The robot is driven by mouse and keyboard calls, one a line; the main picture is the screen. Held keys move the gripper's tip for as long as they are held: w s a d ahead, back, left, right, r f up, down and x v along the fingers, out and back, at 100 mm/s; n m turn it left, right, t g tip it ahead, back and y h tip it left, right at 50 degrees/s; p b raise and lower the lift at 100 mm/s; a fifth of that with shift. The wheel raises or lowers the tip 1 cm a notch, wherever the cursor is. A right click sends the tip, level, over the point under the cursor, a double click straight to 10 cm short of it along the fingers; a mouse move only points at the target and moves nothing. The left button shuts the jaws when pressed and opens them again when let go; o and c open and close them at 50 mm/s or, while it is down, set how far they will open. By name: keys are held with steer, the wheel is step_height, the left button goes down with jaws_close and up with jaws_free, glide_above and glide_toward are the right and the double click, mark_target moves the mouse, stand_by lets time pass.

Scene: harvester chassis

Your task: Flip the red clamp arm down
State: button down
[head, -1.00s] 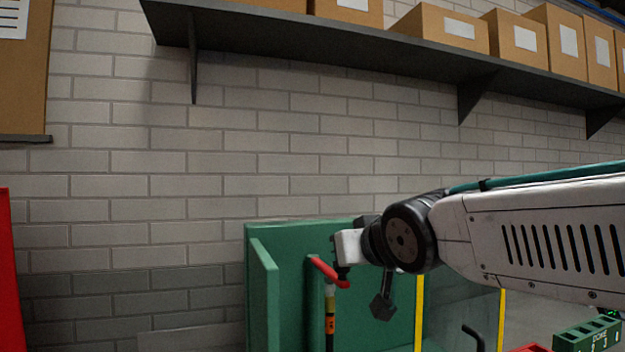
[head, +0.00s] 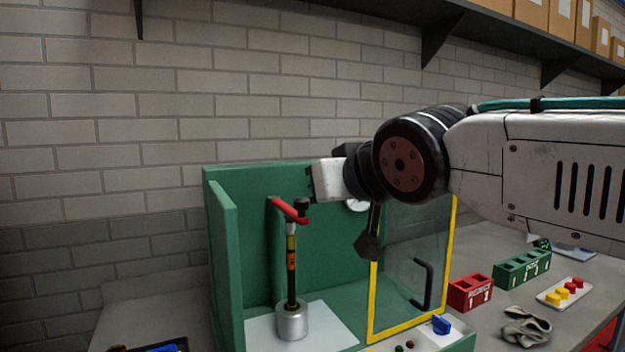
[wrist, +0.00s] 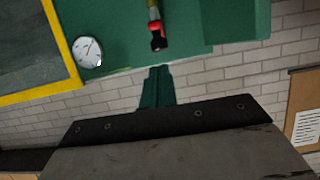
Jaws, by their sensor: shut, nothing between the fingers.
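The red clamp arm (head: 287,209) sits atop a dark post with an orange label (head: 291,258), which rises from a silver cylinder (head: 292,322) inside the green fixture. It slants across the post top, with a black knob (head: 302,204) by its right end. My gripper (head: 313,181) is just above and right of that end in the head view. In the wrist view, my shut, empty fingers (wrist: 158,72) point toward the black knob (wrist: 158,42) and the red arm (wrist: 153,13), with a visible gap. Whether they touch the arm is not clear in the head view.
Green walls (head: 223,245) stand left of and behind the post. A yellow-framed clear door (head: 375,300) with a dark handle is at right. A round gauge (wrist: 88,52) is near the gripper. Red (head: 470,293) and green bins (head: 522,267) and a glove (head: 525,327) lie on the bench.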

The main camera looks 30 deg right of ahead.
steer(key=shift+s+a+f, duration=0.1)
steer(key=shift+s+f, duration=0.2)
steer(key=shift+s, duration=0.45)
steer(key=shift+s+f, duration=0.25)
steer(key=shift+s, duration=0.45)
